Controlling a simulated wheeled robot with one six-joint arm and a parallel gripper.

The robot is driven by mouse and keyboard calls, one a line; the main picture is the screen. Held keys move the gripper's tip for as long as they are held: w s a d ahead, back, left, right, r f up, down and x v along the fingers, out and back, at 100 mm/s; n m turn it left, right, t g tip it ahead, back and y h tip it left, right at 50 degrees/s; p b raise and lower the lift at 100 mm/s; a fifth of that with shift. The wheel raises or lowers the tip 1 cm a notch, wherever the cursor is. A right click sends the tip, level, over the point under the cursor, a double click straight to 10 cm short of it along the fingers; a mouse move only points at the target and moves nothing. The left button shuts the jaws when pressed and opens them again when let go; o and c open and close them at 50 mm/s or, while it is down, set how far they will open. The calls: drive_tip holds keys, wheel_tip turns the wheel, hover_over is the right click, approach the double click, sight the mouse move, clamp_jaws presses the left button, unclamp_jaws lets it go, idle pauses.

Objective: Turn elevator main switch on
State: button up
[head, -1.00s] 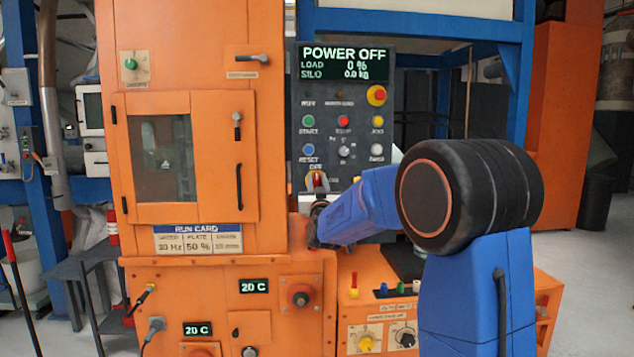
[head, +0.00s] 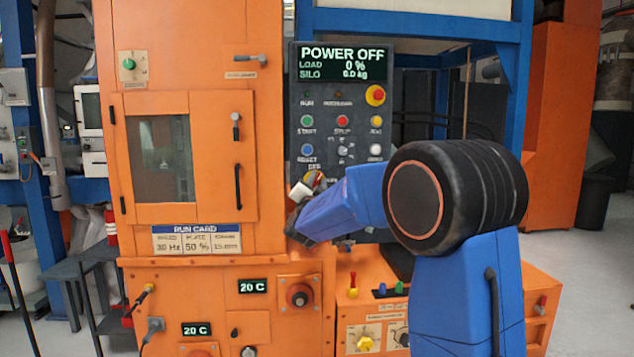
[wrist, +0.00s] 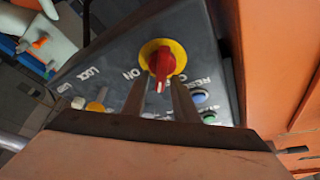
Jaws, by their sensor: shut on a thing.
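The main switch is a red handle on a yellow disc (wrist: 162,62), with the letters ON printed beside it in the wrist view. In the head view only a small part of the switch (head: 316,180) shows at the lower left of the dark control panel (head: 296,100). My gripper (wrist: 160,90) is shut on the red handle, one finger on each side of it. In the head view my arm and gripper hide much of the switch. The display (head: 347,63) at the panel's top reads POWER OFF, load 0 %, silo 0.0 kg.
A red button on a yellow base (head: 375,95) and several coloured buttons lie above the switch. The orange cabinet (head: 275,180) stands close on the left. A lower orange box with knobs (head: 375,318) is below. Open floor shows at the right.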

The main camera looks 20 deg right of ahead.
drive_tip(key=m+g, duration=0.1)
drive_tip(key=m, duration=0.1)
drive_tip(key=m+g, duration=0.1)
drive_tip(key=m, duration=0.1)
drive_tip(key=m+g+h, duration=0.1)
drive_tip(key=m, duration=0.1)
drive_tip(key=shift+d+f+m, duration=0.1)
drive_tip(key=shift+f+m, duration=0.2)
drive_tip(key=shift+m, duration=0.1)
drive_tip(key=m, duration=0.1)
drive_tip(key=m+g, duration=0.1)
drive_tip(key=m, duration=0.2)
drive_tip(key=shift+f+m+g+y, duration=0.25)
drive_tip(key=shift+m+g+y, duration=0.05)
drive_tip(key=shift+y, duration=0.1)
drive_tip(key=o, duration=0.7)
drive_tip(key=v, duration=1.7)
drive_tip(key=shift+s, duration=0.1)
